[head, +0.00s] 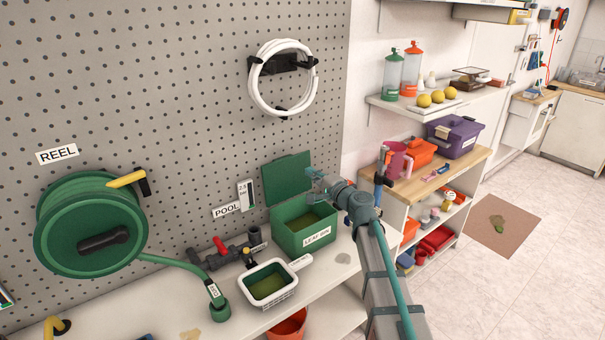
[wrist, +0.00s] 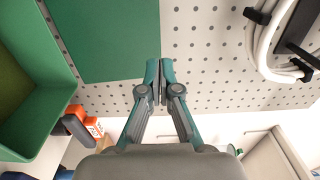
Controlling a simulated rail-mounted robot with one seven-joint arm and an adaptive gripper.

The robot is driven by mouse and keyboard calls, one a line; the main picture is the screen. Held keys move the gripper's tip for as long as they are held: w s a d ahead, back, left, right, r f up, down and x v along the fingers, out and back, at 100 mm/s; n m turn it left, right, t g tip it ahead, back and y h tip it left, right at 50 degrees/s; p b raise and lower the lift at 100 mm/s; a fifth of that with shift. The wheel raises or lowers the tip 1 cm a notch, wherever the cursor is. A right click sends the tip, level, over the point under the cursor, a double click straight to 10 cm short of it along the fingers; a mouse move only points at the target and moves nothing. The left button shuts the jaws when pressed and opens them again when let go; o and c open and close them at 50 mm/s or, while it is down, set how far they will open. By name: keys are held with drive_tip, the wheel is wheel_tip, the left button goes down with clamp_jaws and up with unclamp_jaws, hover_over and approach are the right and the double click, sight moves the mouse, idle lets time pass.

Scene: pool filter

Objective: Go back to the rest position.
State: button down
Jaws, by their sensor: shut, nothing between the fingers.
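My gripper (head: 314,184) is in the head view, in front of the pegboard and just right of the open green lid of the leaf bin (head: 302,238). In the wrist view my gripper (wrist: 160,78) has its two fingertips together with nothing held between them. The leaf bin (wrist: 50,110) is at the left of the wrist view, beside the gripper and apart from it. Its raised green lid (wrist: 105,40) is behind the fingers. My arm comes up from the lower right of the head view.
A green hose reel (head: 75,225) hangs on the pegboard (head: 200,80) with a coiled white hose (head: 262,95). A skimmer tray (head: 268,284) and valve pipes (head: 220,255) are on the bench. A wooden-topped shelf unit (head: 465,165) with bins stands right of my arm.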

drive_tip(key=s+d+f+n+g+h+p, duration=0.1)
drive_tip(key=s+d+f+h+p, duration=0.2)
drive_tip(key=d+f, duration=0.5)
drive_tip(key=s+d+f+n+g+h+p, duration=0.15)
drive_tip(key=s+d+f, duration=0.35)
drive_tip(key=f, duration=0.6)
drive_tip(key=s+d+f+n+g+h+p, duration=0.1)
drive_tip(key=s+d+f+g+h+p, duration=0.15)
drive_tip(key=s+d+f, duration=0.4)
drive_tip(key=s+a+f+n+g+h+b, duration=0.15)
drive_tip(key=s+f+g, duration=0.25)
drive_tip(key=s+f, duration=0.85)
drive_tip(key=s+a+f+n+g+y+b, duration=0.1)
drive_tip(key=s+a+f+n+g+b, duration=0.2)
drive_tip(key=s+f, duration=0.9)
drive_tip(key=s+d+f+g+h+b, duration=0.1)
drive_tip(key=s+f+g, duration=0.1)
drive_tip(key=s, duration=0.6)
drive_tip(key=s+d+f+n+g+h+b, duration=0.1)
drive_tip(key=s+d+f+g, duration=0.1)
drive_tip(key=s, duration=0.7)
drive_tip(key=s+d+f+n+g+h+b, duration=0.1)
drive_tip(key=s+f+g+h, duration=0.1)
drive_tip(key=s, duration=0.6)
drive_tip(key=f+g, duration=0.1)
drive_tip(key=g, duration=0.1)
drive_tip(key=shift+s+d+f+g, duration=0.25)
drive_tip(key=shift+s+f+g, duration=0.1)
drive_tip(key=shift+f+g, duration=0.05)
